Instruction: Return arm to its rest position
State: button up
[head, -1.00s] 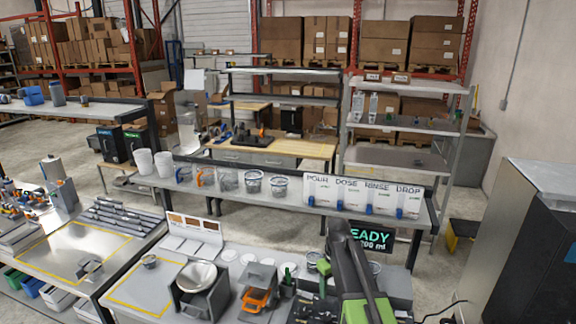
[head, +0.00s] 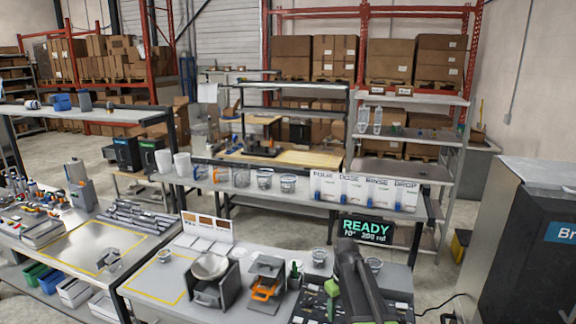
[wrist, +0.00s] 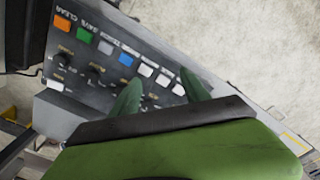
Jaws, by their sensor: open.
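My gripper (wrist: 160,92) shows in the wrist view as two green fingers spread apart, with nothing between them. Behind the fingers is a dark control panel (wrist: 105,72) with coloured buttons and knobs; I cannot tell whether the fingers touch it. In the head view my dark arm stands upright at the bottom, right of centre, over the front bench (head: 150,290). A green part shows at its left side. The fingers cannot be made out in the head view.
A lit READY sign (head: 366,229) stands behind my arm. A row of clear cups and four labelled dispensers (head: 365,190) stands on the shelf behind. An orange-handled device (head: 266,282) is left of my arm. A dark cabinet (head: 540,240) stands at the right.

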jog(key=s+f+m+b, duration=0.5)
jog(key=s+f+b, duration=0.7)
jog(key=s, duration=0.3)
jog(key=shift+f+b, duration=0.4)
jog(key=shift+f, duration=0.35)
